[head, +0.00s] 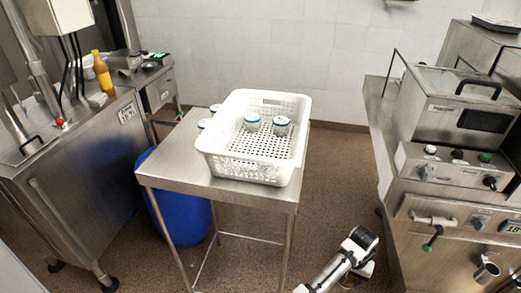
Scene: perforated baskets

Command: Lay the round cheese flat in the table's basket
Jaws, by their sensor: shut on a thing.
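The white perforated basket (205,145) stands on the steel table (168,170) in the middle of the head view. My gripper (364,262) is low at the bottom right, to the right of the table and apart from the basket. My wrist mostly hides its fingers. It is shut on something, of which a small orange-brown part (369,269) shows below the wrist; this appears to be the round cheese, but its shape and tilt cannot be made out.
Two small white tubs with blue bands (252,122) (281,127) stand in the basket. Two similar things (203,124) (215,108) show at its left. A blue barrel (183,215) is under the table. Steel machines (455,150) stand right, a counter (85,165) left.

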